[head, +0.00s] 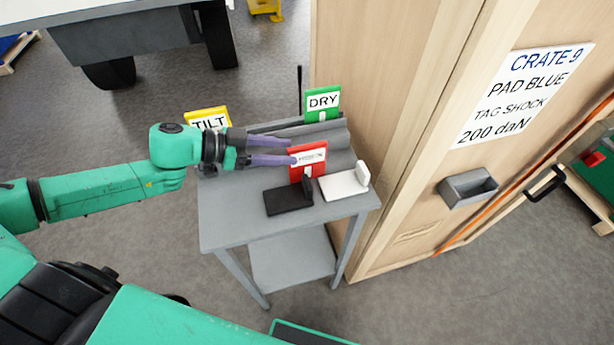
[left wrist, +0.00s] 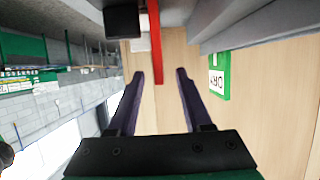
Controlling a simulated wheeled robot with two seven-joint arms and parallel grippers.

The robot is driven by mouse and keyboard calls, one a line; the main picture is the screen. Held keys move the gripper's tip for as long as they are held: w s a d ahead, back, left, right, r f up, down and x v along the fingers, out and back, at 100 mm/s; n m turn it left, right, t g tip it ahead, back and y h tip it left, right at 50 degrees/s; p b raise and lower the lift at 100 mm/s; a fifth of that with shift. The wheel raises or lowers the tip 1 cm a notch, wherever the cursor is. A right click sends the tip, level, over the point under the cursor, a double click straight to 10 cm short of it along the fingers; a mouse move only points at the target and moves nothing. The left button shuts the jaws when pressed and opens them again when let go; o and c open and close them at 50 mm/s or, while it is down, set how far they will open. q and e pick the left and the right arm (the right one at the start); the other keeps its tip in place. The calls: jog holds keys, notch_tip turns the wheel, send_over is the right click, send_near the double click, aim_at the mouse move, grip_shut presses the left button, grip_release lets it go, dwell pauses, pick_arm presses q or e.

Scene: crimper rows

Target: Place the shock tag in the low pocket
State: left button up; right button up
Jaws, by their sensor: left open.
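The red tag (head: 310,157) stands upright in a small holder on the grey cart; its small print is hard to read. It shows edge-on in the left wrist view (left wrist: 156,45). My left gripper (head: 292,151) is open, its two purple fingers pointing at the red tag. In the left wrist view the tag's edge lines up with the gap between the fingertips (left wrist: 160,74); I cannot tell whether they touch it. A grey open-topped pocket (head: 468,187) is fixed on the wooden crate (head: 395,120), below its white label. My right gripper is not in view.
The cart (head: 235,229) also holds a yellow TILT tag (head: 207,117), a green DRY tag (head: 322,102), a black holder (head: 288,198) and a white holder (head: 345,183). The crate stands close along the cart's right side. Open floor lies in front.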

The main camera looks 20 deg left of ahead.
aim_at(308, 155)
pick_arm(q)
jog(key=shift+w+d+f+b, duration=0.35)
jog(key=shift+d+b, duration=0.2)
jog(key=shift+b, duration=0.55)
jog(key=shift+w+d, duration=0.5)
jog(key=shift+d, duration=0.4)
jog(key=shift+w+d+f+p, duration=0.7)
jog(key=shift+d+f, duration=0.1)
jog(key=shift+d, duration=0.1)
jog(key=shift+d+f, duration=0.15)
jog(key=shift+f, duration=0.15)
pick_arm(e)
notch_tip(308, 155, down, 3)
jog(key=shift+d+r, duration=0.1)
pick_arm(q)
grip_shut()
